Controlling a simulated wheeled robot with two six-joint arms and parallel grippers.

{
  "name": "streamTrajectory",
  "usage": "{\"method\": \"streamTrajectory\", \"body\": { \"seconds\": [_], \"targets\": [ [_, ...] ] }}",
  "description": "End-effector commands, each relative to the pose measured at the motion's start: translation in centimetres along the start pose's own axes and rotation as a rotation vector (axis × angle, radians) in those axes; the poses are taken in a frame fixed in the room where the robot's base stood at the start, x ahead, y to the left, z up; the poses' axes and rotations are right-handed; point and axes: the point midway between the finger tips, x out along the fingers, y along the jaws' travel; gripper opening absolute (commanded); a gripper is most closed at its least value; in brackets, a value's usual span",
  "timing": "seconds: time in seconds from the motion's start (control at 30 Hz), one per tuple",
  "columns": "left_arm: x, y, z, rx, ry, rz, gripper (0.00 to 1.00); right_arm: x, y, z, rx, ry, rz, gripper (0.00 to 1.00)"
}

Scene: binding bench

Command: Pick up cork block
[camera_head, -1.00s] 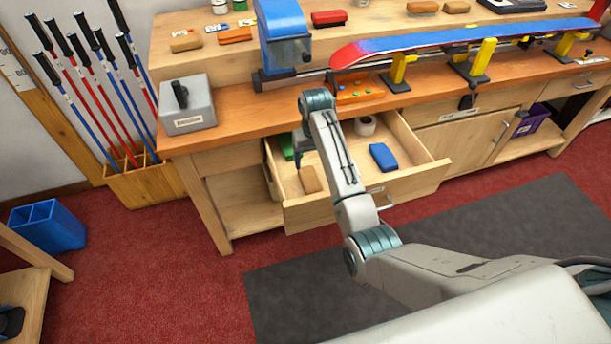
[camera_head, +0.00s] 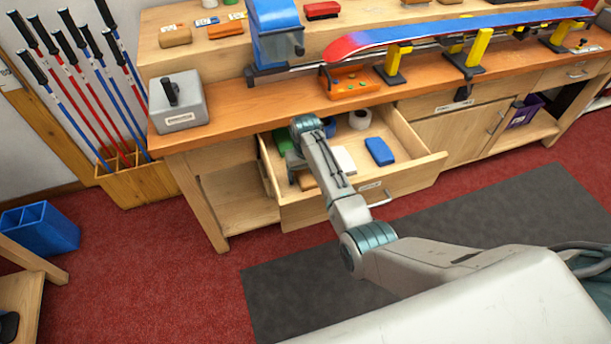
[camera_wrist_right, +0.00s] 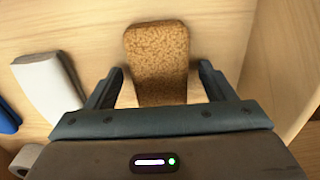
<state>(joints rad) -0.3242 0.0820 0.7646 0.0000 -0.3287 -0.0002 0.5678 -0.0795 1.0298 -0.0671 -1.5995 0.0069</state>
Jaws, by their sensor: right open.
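The cork block (camera_wrist_right: 157,50) is brown and speckled and lies in the open drawer. In the wrist view it reaches in between the two fingers of my right gripper (camera_wrist_right: 161,74), with a gap on each side. The fingers are apart and hold nothing. In the head view my right gripper (camera_head: 297,163) is down inside the drawer, and a small part of the cork block (camera_head: 306,182) shows just in front of it. The arm hides the rest of it. My left gripper is not in view.
The drawer (camera_head: 417,172) also holds a white block (camera_head: 344,159), a blue block (camera_head: 379,151), a white roll (camera_head: 360,119) and a green item (camera_head: 283,139). Its wooden walls stand close around the gripper. The bench top (camera_head: 240,102) overhangs behind.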

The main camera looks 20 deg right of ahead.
Motion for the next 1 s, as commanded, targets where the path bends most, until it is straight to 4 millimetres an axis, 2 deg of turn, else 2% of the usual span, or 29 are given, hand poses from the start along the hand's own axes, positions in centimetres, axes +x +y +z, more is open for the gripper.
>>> {"method": "streamTrajectory", "body": {
  "seconds": [0.23, 0.4, 0.5, 0.77, 0.87, 1.0],
  "targets": [
    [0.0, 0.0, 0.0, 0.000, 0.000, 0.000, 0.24, 0.2, 0.0, 0.0, 0.000, 0.001, 0.000, 0.76],
    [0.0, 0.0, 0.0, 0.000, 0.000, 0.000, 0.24, 0.2, 0.0, 0.0, 0.000, 0.001, 0.000, 0.43],
    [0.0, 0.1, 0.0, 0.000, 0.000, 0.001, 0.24, 0.2, 0.0, 0.0, 0.000, 0.001, 0.000, 0.28],
    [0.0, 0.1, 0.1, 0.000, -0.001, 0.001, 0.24, -0.1, 0.0, 0.0, 0.000, 0.001, 0.000, 0.28],
    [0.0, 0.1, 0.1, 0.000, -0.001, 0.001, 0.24, -1.1, 0.0, -0.1, 0.000, 0.003, 0.000, 0.28],
    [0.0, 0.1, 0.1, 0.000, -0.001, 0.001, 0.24, -3.8, 0.0, -0.2, 0.000, 0.006, -0.001, 0.28]
  ]
}}
